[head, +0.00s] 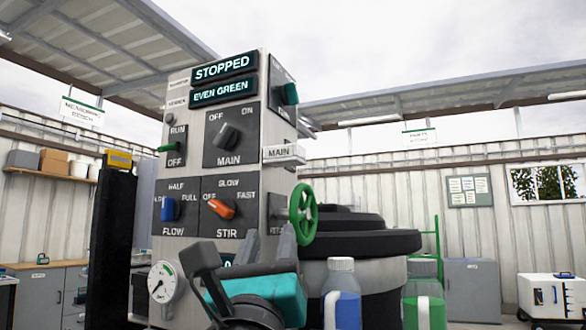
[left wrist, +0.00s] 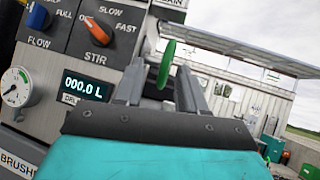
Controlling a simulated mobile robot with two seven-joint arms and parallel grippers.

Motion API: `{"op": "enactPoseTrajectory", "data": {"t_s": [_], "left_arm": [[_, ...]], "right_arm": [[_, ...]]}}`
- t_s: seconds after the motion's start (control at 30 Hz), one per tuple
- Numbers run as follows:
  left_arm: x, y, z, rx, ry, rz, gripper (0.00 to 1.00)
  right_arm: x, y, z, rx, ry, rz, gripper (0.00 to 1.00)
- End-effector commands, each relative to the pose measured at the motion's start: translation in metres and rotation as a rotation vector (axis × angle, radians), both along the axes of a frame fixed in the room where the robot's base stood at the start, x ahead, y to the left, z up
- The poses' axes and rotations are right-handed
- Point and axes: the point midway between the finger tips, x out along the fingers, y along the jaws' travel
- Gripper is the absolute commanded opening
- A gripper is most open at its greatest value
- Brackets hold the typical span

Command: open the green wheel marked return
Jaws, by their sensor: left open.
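The green wheel (head: 303,214) is mounted on the right side face of the grey control panel. The label beside it is mostly hidden, so I cannot read it in full. My left gripper (head: 270,242) is open, its two grey fingers pointing up just left of and below the wheel in the head view. In the left wrist view the green wheel (left wrist: 167,64) shows nearly edge-on, in the gap between the fingertips (left wrist: 160,82). I see no grip on it, and cannot tell whether a finger touches it. My right gripper is not in view.
The panel front carries a black MAIN knob (head: 228,135), an orange STIR knob (head: 221,208), a blue FLOW knob (head: 168,208) and a gauge (head: 164,281). A white MAIN tag (head: 284,153) juts out above the wheel. Blue (head: 342,300) and green (head: 424,300) bottles stand at lower right.

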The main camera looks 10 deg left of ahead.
Motion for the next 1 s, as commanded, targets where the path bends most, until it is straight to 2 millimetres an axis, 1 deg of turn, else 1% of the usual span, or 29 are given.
{"op": "enactPoseTrajectory", "data": {"t_s": [0.03, 0.13, 0.2, 0.3, 0.43, 0.57, 0.8, 1.0], "left_arm": [[-0.005, -0.001, 0.015, 0.022, 0.052, -0.010, 0.40], [-0.011, -0.005, 0.010, 0.066, 0.143, -0.024, 0.40], [-0.014, -0.006, 0.005, 0.091, 0.190, -0.030, 0.40], [-0.017, -0.008, 0.000, 0.114, 0.230, -0.038, 0.40], [-0.013, -0.009, -0.002, 0.124, 0.244, -0.038, 0.40], [0.004, -0.011, 0.005, 0.121, 0.244, -0.036, 0.40], [0.048, -0.015, 0.025, 0.120, 0.241, -0.037, 0.40], [0.079, -0.018, 0.037, 0.119, 0.241, -0.037, 0.40]], "right_arm": [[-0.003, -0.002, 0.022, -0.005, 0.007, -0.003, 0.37], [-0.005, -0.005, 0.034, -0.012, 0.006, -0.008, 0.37], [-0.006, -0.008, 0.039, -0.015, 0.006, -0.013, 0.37], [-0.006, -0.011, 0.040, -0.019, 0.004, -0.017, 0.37], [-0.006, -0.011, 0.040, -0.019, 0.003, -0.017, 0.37], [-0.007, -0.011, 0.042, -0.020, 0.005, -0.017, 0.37], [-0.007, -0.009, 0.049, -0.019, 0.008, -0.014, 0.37], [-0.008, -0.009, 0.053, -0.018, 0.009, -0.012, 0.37]]}}
